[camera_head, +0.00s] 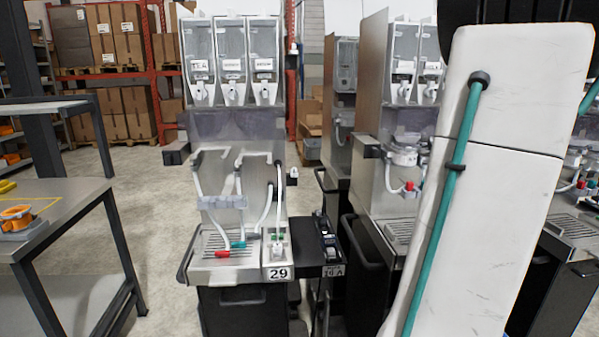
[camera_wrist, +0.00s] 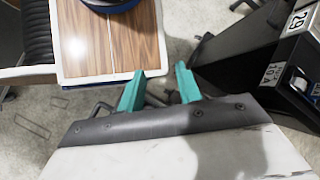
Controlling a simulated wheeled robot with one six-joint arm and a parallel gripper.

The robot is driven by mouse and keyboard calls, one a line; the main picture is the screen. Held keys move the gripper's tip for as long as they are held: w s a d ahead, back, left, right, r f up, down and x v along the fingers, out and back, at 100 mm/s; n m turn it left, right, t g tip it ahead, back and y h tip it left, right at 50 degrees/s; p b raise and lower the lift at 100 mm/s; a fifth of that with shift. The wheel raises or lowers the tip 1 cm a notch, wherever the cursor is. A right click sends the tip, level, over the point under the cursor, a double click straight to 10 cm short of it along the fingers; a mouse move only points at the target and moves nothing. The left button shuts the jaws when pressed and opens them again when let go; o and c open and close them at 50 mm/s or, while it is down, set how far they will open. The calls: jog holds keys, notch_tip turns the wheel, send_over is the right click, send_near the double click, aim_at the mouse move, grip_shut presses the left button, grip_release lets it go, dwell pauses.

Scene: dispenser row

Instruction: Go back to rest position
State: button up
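My gripper (camera_wrist: 160,90) shows in the wrist view with its two teal fingers apart and nothing between them. It points down over the concrete floor, between a wood-topped surface with a white rim (camera_wrist: 110,42) and the dark dispenser stand (camera_wrist: 262,50) labelled 29. The fingertips look close to the edge of the wood top in the picture; I cannot tell the height between them. In the head view my white arm link with a teal hose fills the right side, and the gripper is out of sight there.
Dispenser 29 (camera_head: 236,160) stands ahead with hoses over its drip tray. More dispensers (camera_head: 400,130) stand to its right, partly behind my arm. A metal table (camera_head: 75,197) with an orange item (camera_head: 15,216) is at left. Racks with boxes (camera_head: 125,110) stand behind. Floor (camera_head: 160,215) between table and dispenser is clear.

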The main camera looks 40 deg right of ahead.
jog(key=w+a+r+n+h, duration=0.2)
jog(key=w+a+r+n, duration=0.2)
jog(key=a, duration=0.4)
jog(key=w+a+r+n+h, duration=0.2)
jog(key=w+a+r+n, duration=0.2)
jog(key=a+n, duration=0.2)
jog(key=w+a+r+n+h, duration=0.2)
jog(key=w+a+r+n, duration=0.2)
jog(key=a, duration=0.6)
jog(key=shift+a+r+n+g+h, duration=0.15)
jog(key=shift+a+n+g+h, duration=0.2)
jog(key=shift+n, duration=0.65)
jog(key=shift+d, duration=0.2)
